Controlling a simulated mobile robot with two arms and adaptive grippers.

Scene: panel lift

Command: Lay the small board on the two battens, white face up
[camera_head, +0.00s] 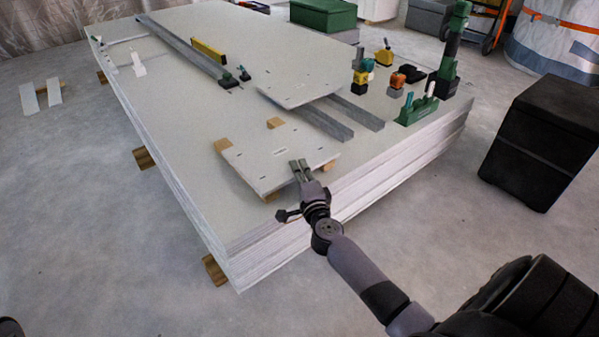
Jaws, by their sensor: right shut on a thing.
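The small board (272,158) is a pale, near-white panel with a few short dark marks on its upper face. It lies over two wooden battens near the front of the big panel stack. The left batten (222,145) and the right batten (274,122) stick out at the board's far edge, and wood also shows under its near edge. I cannot tell whether the board rests fully on both. My right gripper (300,172) is shut on the board's near edge. My left gripper is not in view.
The panel stack (190,130) carries another board (300,89) on metal profiles (345,112) behind the small board. A yellow level (209,51), several tools and a green holder (417,110) lie farther back and right. A black box (545,140) stands on the floor at right.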

